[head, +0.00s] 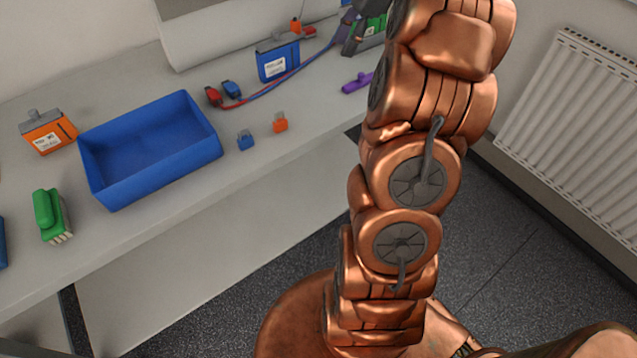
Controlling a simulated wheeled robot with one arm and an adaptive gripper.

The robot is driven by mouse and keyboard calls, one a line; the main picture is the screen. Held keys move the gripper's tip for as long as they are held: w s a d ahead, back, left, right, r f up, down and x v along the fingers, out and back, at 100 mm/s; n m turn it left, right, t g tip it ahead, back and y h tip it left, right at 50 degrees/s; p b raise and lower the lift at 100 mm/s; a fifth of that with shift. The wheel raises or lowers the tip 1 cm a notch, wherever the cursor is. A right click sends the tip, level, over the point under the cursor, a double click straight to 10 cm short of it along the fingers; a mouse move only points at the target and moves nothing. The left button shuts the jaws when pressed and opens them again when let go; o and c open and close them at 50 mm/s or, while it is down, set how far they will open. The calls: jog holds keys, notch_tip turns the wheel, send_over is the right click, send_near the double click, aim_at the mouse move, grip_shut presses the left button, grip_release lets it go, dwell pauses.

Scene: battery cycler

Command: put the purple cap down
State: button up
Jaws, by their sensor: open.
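The purple cap (357,83) lies on the white bench near its right end, in the head view. The arm hides part of the gripper and the bench's right end.
A blue battery (278,62) stands left of the gripper, with red and blue leads (285,80) nearby. A blue cap (245,141) and an orange cap (280,123) lie near the front edge.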

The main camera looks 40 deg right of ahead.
jog(key=s+a+f+n+g, duration=0.1)
jog(key=s+a+n, duration=0.25)
jog(key=a, duration=0.45)
jog(key=s+a+n+g+h, duration=0.1)
jog(key=s+a+n, duration=0.25)
jog(key=a, duration=0.35)
jog(key=s+a+f+n+g, duration=0.15)
jog(key=a+n, duration=0.25)
jog(key=a, duration=0.4)
jog(key=s+a+f+n+h, duration=0.1)
jog(key=s+a+f+n, duration=0.1)
jog(key=s, duration=0.4)
jog(key=s+a+f+n, duration=0.2)
jog(key=s+n, duration=0.3)
jog(key=s, duration=0.2)
jog(key=s+a+f+n+h, duration=0.1)
jog(key=s+a+f+n, duration=0.1)
jog(key=s+n, duration=0.2)
jog(key=s, duration=0.2)
jog(key=shift+s+a+f+g+h, duration=0.3)
jog(key=shift+s+a+f+g, duration=0.05)
jog(key=shift+f, duration=0.05)
jog(key=shift+r, duration=0.1)
